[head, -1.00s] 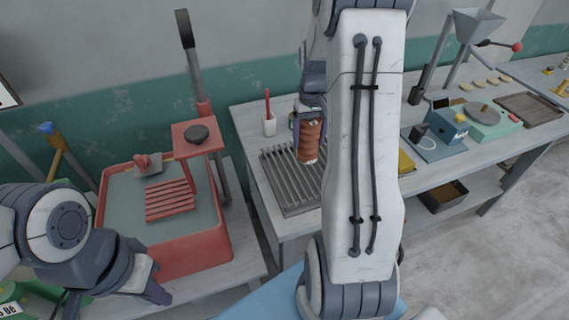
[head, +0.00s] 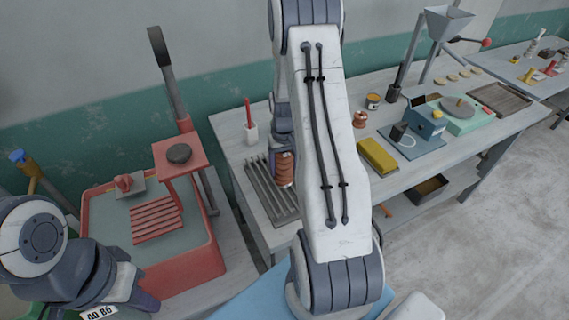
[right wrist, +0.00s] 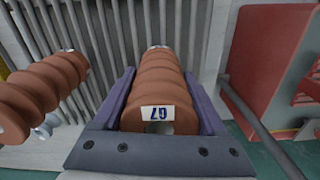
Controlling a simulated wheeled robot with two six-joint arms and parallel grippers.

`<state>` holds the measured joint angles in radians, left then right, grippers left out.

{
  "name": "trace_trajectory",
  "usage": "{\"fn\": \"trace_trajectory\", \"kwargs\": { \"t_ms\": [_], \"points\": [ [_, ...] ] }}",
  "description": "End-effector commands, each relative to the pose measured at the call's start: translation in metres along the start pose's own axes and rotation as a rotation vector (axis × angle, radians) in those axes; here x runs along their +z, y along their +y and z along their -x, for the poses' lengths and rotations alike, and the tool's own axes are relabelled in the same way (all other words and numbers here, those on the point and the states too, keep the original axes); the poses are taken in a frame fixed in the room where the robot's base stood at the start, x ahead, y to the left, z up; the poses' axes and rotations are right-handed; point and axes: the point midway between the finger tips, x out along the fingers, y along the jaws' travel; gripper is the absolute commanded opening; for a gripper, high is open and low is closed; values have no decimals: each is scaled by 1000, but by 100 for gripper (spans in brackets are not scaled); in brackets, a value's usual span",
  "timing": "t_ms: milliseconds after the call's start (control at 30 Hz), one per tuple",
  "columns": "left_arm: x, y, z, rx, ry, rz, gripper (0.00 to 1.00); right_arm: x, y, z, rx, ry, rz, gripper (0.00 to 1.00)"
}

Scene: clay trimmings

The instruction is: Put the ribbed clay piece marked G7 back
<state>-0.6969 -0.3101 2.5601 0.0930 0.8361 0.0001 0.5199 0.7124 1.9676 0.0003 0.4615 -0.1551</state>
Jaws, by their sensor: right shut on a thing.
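My right gripper (head: 283,150) is shut on a ribbed reddish-brown clay piece (head: 285,169) over the grey slatted rack (head: 262,188). In the right wrist view, the same ribbed piece (right wrist: 158,85) lies between the two jaws (right wrist: 160,112), with a white tag reading G7 upside down on its near end. Its length runs along the slats. I cannot tell whether it touches the rack. A second ribbed brown piece (right wrist: 38,90) with metal ends is left of it in that view. My left gripper (head: 108,290) appears open and empty at lower left, partly cut off.
A red basin (head: 195,265) with a red slatted board (head: 157,219) and raised stand (head: 180,155) is left of the rack. A yellow block (head: 378,156) and blue device (head: 424,124) are to the right. My right arm hides part of the table.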

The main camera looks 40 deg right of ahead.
Motion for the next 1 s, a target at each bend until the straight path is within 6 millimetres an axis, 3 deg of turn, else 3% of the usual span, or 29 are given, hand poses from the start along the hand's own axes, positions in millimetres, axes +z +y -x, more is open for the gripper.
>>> {"fn": "trace_trajectory", "kwargs": {
  "t_ms": [367, 400, 433, 800, 1000],
  "points": [
    [0, 0, -3, 0, 0, 0, 0, -1, 2, -4, 0, 2, -2, 0],
    [0, 0, -2, 0, 0, 0, 0, 0, 2, -4, 0, 1, -2, 86],
    [0, 0, -2, 0, 0, 0, 0, 0, 2, -4, 0, 1, -3, 97],
    [0, 0, -2, 0, 0, 0, 0, -1, 2, 3, 1, 4, -3, 100],
    [1, -1, -15, 0, 0, 2, 0, -2, 2, 37, 2, 9, -3, 100]
  ]
}}
